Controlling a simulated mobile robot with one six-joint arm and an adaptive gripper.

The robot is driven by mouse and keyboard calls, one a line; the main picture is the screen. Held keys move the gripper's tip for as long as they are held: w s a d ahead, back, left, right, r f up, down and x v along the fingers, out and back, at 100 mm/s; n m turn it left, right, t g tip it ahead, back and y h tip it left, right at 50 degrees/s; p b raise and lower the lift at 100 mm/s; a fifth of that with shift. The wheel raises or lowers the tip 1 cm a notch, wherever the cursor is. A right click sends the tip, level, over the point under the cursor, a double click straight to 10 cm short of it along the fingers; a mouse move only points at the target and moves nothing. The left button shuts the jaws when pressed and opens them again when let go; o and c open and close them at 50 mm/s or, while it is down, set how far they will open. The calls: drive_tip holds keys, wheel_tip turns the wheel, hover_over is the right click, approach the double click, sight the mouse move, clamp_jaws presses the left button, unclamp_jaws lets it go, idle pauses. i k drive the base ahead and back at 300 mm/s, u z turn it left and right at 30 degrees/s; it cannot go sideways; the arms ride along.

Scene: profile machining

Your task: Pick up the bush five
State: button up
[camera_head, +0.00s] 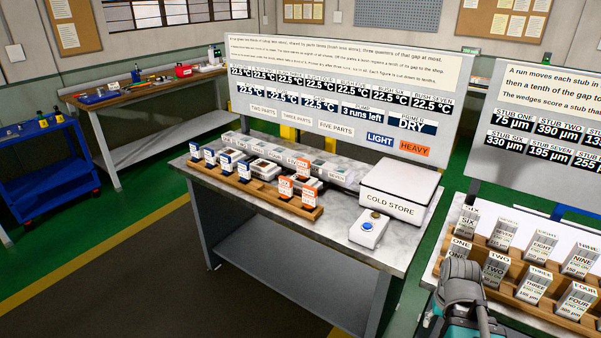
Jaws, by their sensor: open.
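A row of small grey blocks (262,151) with label plates stands along the back of the marble-topped bench (405,215). The board's captions name several bushes, but the labels on the blocks are too small to read surely, so I cannot tell which is bush five. In front, a wooden rack (240,189) holds several blue-tagged pieces (227,161) at left and orange-tagged pieces (287,186) at right. Part of my arm shows at the bottom right; my gripper's fingertips are not visible, and nothing is seen held.
A white COLD STORE box (400,186) and a blue-button box (368,228) occupy the bench's right end. An upright sign board (262,112) stands behind. At right, a second table holds labelled stubs in wooden racks (508,262). A blue cart (40,165) stands far left; floor before the bench is clear.

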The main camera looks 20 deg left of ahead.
sight(303, 165)
drive_tip(key=u, duration=0.1)
drive_tip(key=i, duration=1.05)
drive_tip(key=u, duration=0.1)
